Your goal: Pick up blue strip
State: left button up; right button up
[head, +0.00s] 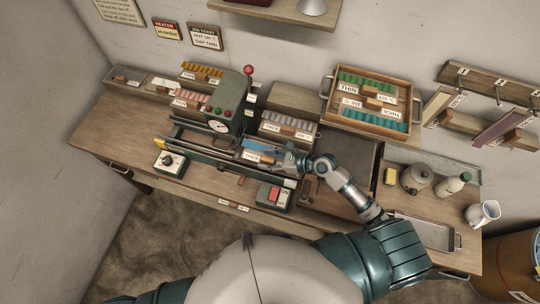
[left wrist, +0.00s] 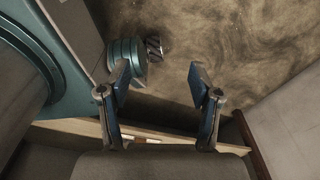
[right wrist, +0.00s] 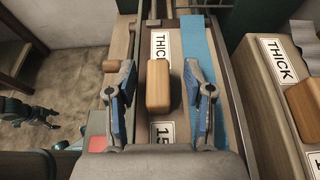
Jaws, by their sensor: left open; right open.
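The blue strip (head: 264,145) lies on the machine bed in the head view, beside a label reading THICK. In the right wrist view the flat blue strip (right wrist: 198,48) runs away from me along the right side of that label, and my right finger covers part of its near end. My right gripper (head: 280,160) is open over the bed, also in the right wrist view (right wrist: 158,80). A wooden block (right wrist: 158,88) shows between its fingers; contact cannot be told. My left gripper (left wrist: 158,82) is open and empty, with floor visible beyond it.
The green machine head (head: 229,105) with a dial stands left of my right gripper. A box of grey pieces (head: 288,127) is just behind. A wooden tray of coloured strips (head: 327,98) stands at the back right. A red-button box (head: 275,194) sits in front.

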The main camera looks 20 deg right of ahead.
grip_shut()
